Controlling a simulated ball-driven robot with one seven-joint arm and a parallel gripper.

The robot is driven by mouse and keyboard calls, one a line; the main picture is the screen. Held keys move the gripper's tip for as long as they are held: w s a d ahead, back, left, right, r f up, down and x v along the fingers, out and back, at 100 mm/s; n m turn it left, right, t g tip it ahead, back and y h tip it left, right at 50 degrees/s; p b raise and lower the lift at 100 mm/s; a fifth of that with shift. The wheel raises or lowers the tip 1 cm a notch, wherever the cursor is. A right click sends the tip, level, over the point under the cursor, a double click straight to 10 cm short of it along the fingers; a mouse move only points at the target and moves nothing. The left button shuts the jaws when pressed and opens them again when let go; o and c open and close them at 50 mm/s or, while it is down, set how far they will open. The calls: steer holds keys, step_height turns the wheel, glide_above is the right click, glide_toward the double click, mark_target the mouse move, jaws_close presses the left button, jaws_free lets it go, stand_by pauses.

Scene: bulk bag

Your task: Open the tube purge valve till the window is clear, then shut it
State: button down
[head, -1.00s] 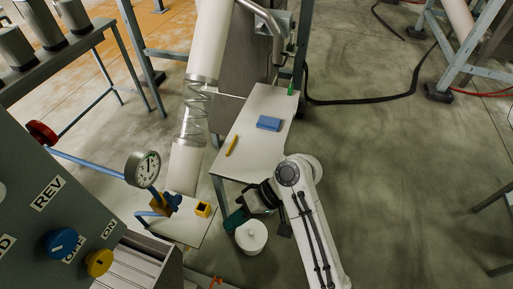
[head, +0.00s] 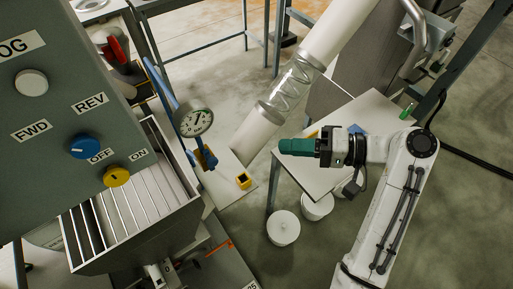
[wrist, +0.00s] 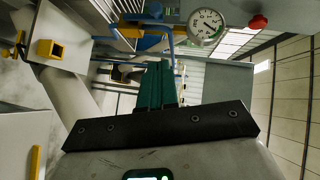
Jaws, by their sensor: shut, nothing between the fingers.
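The tube (head: 335,28) slants down over the small table, with a clear window section (head: 292,88) in which a wire coil shows. Whether any material is in the window I cannot tell. Neither shows a label, so I cannot tell which is the purge valve. My gripper (head: 285,146), with green fingers, is shut and empty, right of the tube's lower end. In the wrist view the shut fingers (wrist: 160,84) point toward the gauge (wrist: 206,24).
A control panel (head: 50,130) with blue and yellow knobs stands at left, above a grated hopper (head: 125,215). White tubs (head: 283,228) stand on the floor. The small table (head: 350,105) is under my arm.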

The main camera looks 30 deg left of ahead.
steer(key=p, duration=0.2)
glide_toward(208, 155)
steer(key=w+a, duration=0.2)
steer(key=shift+s+a+f+p, duration=0.15)
steer(key=shift+s+a, duration=0.15)
steer(key=shift+s, duration=0.25)
steer(key=shift+s+a+f+p, duration=0.1)
steer(key=shift+s+a+p, duration=0.15)
steer(key=shift+s, duration=0.3)
steer(key=shift+s+a+f+p, duration=0.1)
steer(key=shift+s+a, duration=0.2)
steer(key=shift+s, duration=0.25)
steer(key=shift+a, duration=0.1)
